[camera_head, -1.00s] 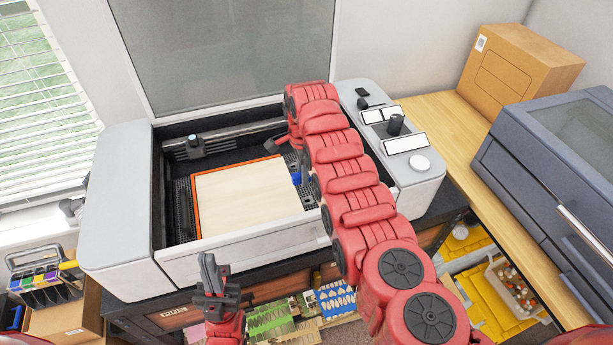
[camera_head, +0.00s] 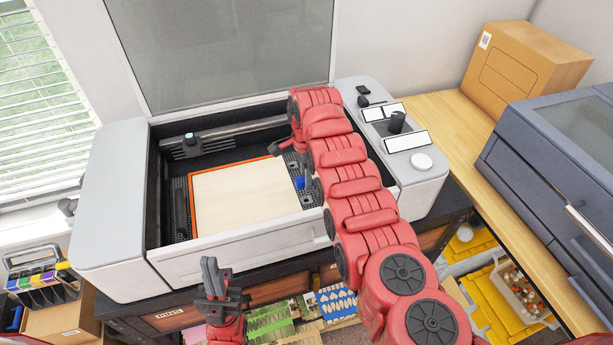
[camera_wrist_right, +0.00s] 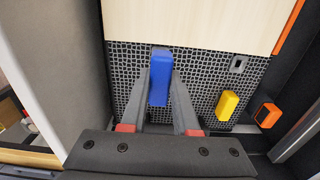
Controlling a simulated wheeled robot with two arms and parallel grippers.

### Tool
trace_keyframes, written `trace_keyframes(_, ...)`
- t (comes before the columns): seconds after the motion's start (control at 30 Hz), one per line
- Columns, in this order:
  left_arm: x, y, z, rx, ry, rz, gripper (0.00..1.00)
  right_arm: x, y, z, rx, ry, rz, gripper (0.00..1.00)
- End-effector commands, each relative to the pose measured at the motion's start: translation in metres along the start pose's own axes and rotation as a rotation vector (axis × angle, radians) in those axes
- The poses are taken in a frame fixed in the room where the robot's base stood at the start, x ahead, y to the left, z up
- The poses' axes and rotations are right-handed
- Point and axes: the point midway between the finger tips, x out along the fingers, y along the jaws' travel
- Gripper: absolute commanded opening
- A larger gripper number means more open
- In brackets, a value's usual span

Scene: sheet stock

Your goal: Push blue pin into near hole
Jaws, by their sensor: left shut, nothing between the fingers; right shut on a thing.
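The blue pin (camera_wrist_right: 159,78) is between the fingertips of my right gripper (camera_wrist_right: 160,88), which is shut on it. It is at the edge of the pale wooden sheet (camera_wrist_right: 190,20), over the dark mesh bed (camera_wrist_right: 204,84). The blue pin also shows in the head view (camera_head: 299,182), beside the sheet's right edge, partly behind my right arm. A grey tab with a dark hole (camera_wrist_right: 238,63) lies right of the pin in the wrist view. I cannot tell whether it is the near hole. My left gripper (camera_head: 211,272) is shut and empty in front of the machine.
A yellow pin (camera_wrist_right: 227,105) stands on the mesh, with an orange-edged block (camera_wrist_right: 268,115) beyond it. An orange strip (camera_head: 192,205) edges the sheet. The machine's front wall (camera_head: 235,247) and right control housing (camera_head: 420,165) border the bed.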

Motion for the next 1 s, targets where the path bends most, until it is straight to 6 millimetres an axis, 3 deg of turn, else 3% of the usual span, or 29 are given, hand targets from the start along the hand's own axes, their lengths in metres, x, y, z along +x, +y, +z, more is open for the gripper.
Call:
trace_keyframes(0.5,-0.026,0.001,0.004,0.0,0.0,0.0,0.0,0.035,0.001,0.0,0.0,0.0,0.002,0.0)
trace_keyframes(1.0,-0.028,0.001,0.005,0.0,0.0,0.0,0.0,0.038,0.0,0.0,0.0,0.0,0.001,0.0)
